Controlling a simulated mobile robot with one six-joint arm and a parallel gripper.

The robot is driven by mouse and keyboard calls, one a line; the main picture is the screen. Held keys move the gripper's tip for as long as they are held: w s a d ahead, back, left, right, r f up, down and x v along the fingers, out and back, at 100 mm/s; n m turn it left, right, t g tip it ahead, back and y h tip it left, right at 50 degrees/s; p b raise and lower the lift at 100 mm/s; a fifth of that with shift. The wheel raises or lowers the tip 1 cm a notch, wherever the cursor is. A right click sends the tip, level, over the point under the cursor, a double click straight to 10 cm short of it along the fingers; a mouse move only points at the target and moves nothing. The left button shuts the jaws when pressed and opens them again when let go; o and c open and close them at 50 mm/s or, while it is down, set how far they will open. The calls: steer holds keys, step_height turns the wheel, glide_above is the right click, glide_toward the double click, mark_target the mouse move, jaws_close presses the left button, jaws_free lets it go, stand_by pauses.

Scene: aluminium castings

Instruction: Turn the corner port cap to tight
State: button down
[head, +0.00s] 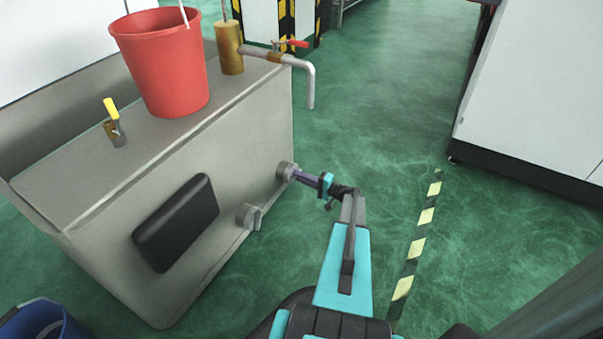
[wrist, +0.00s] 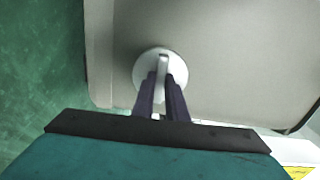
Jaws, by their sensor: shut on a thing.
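The corner port cap (head: 284,171) is a round grey cap with a raised grip bar, on the front face of the grey casting (head: 90,225) near its right edge. In the wrist view the cap (wrist: 141,68) is a pale disc with an upright bar (wrist: 163,62) near the casting's corner. My gripper (head: 293,173) reaches the cap from the right. In the wrist view its two purple fingers (wrist: 162,85) are shut on the cap's bar, one on each side. The fingers hide the lower part of the cap.
A second grey cap (head: 249,217) and a black pad (head: 176,222) are on the same face. A red bucket (head: 162,65), a yellow-handled valve (head: 114,120) and a tap pipe (head: 308,85) are on top. Green floor (head: 380,130) is clear to the right.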

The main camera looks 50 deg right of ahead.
steer(key=shift+d+m, duration=0.2)
steer(key=shift+m, duration=0.2)
steer(key=c, duration=1.8)
jaws_free()
steer(key=shift+o, duration=0.2)
steer(key=shift+a, duration=0.15)
steer(key=shift+s, duration=0.15)
steer(key=p+v, duration=0.3)
steer(key=v, duration=1)
steer(key=shift+s+p, duration=0.3)
steer(key=shift+p, duration=0.05)
